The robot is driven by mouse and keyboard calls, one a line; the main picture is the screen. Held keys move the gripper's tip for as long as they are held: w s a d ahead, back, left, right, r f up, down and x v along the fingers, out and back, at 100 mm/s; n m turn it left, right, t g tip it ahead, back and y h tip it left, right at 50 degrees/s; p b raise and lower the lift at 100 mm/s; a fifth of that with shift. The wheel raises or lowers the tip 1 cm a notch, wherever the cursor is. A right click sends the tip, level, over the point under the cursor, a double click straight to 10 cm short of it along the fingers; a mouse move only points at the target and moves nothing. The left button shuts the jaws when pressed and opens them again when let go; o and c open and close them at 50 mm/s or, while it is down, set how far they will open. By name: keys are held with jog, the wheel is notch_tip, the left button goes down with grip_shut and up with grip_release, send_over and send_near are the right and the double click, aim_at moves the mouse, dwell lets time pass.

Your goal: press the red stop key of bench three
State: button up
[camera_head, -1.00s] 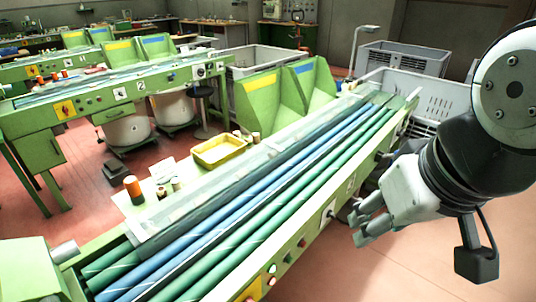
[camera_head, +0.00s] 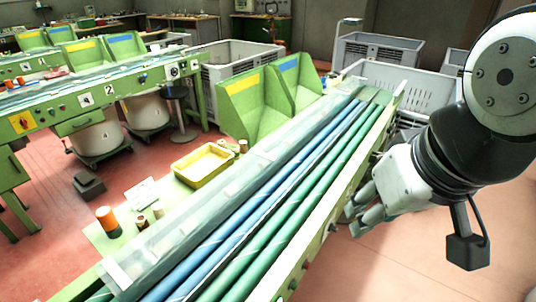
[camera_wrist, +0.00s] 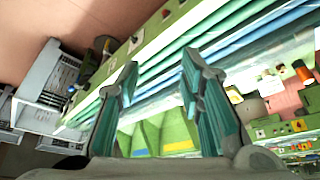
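The near bench (camera_head: 318,238), with blue and green rollers, runs from the lower left to the upper right. A small reddish button (camera_head: 293,284) shows on its front rail near the bottom edge; I cannot tell whether it is the stop key. In the wrist view the rail carries a number plate (camera_wrist: 110,66), which seems to read 3, and a small reddish button (camera_wrist: 166,13) near the top edge. My gripper (camera_head: 358,216) hangs in front of the rail, apart from the buttons. In the wrist view my gripper (camera_wrist: 160,82) is open and empty.
A yellow tray (camera_head: 202,165) and an orange-topped spool (camera_head: 108,221) stand beyond the rollers. Green bins (camera_head: 252,108) and grey crates (camera_head: 377,54) stand farther back. Another bench (camera_head: 100,95) is at the left. The floor at the lower right (camera_head: 400,265) is clear.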

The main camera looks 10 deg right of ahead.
grip_shut()
dwell(1.0)
